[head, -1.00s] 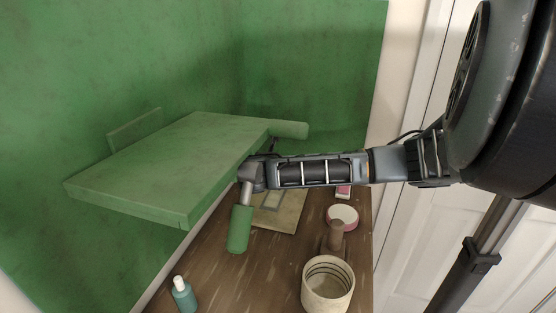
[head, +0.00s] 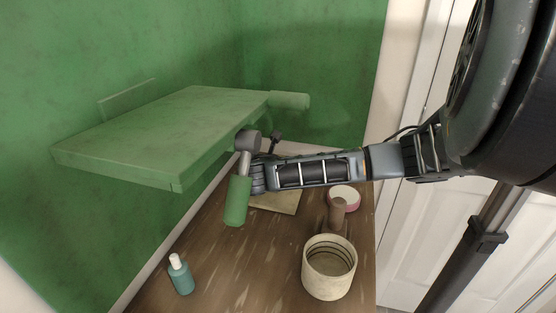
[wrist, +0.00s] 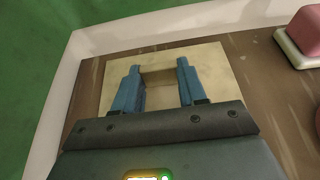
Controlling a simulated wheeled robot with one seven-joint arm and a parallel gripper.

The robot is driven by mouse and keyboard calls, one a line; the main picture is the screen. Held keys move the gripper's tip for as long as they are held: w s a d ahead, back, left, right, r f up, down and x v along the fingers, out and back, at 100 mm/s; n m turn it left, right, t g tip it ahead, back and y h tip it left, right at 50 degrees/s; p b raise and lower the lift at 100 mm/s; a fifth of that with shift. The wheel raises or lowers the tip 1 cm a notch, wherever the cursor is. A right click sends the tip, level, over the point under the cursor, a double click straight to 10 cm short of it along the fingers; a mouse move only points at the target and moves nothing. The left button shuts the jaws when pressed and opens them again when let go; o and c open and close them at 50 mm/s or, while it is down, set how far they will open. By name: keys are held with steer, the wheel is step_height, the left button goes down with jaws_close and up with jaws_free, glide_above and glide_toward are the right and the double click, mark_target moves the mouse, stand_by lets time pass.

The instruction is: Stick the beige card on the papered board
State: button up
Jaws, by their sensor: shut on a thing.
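The papered board (head: 283,204) lies flat on the brown wooden surface and is partly hidden by my arm in the head view. Its pale tan face also shows in the wrist view (wrist: 214,72). My gripper (wrist: 157,68) is over the board, its two blue fingers pointing down at it. The beige card (wrist: 159,80) is between the fingers, seen as a pale strip against the similarly coloured paper. I cannot tell whether the card touches the board. In the head view the fingertips and the card are hidden.
A green shelf (head: 135,140) juts out at the left. A green-handled rod (head: 238,200) stands close beside my gripper. A cream cup (head: 328,275), a brown object (head: 337,213), a pink-rimmed round item (head: 344,196) and a teal bottle (head: 181,277) stand around. A pink block (wrist: 307,32) is right of the board.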

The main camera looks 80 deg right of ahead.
steer(key=shift+f, duration=0.15)
stand_by(0.3)
steer(key=o, duration=1.3)
steer(key=shift+c, duration=0.2)
steer(key=shift+b+v, duration=0.4)
steer(key=shift+v, duration=3.55)
steer(key=shift+d, duration=0.1)
